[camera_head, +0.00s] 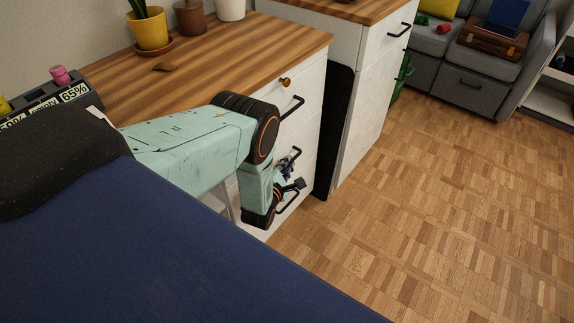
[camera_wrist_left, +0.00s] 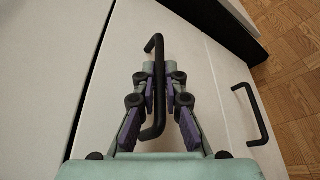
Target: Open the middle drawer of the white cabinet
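The white cabinet (camera_head: 308,122) has a wooden top and drawer fronts facing right in the head view. Its upper black handle (camera_head: 293,107) shows clear of my arm. My left gripper (camera_head: 291,170) is at the drawer fronts, partly hidden by its own wrist. In the left wrist view, my left gripper (camera_wrist_left: 159,72) has its two fingertips close in on either side of the middle drawer's black handle (camera_wrist_left: 155,45) and appears shut on it. The middle drawer front (camera_wrist_left: 196,72) shows no clear gap around it. A lower drawer handle (camera_wrist_left: 262,112) is to the right. My right gripper is out of view.
A brass knob (camera_head: 285,82) sits on the cabinet near its top edge. A yellow pot (camera_head: 149,31) and other pots stand on the wooden top. The parquet floor (camera_head: 430,210) to the right is clear.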

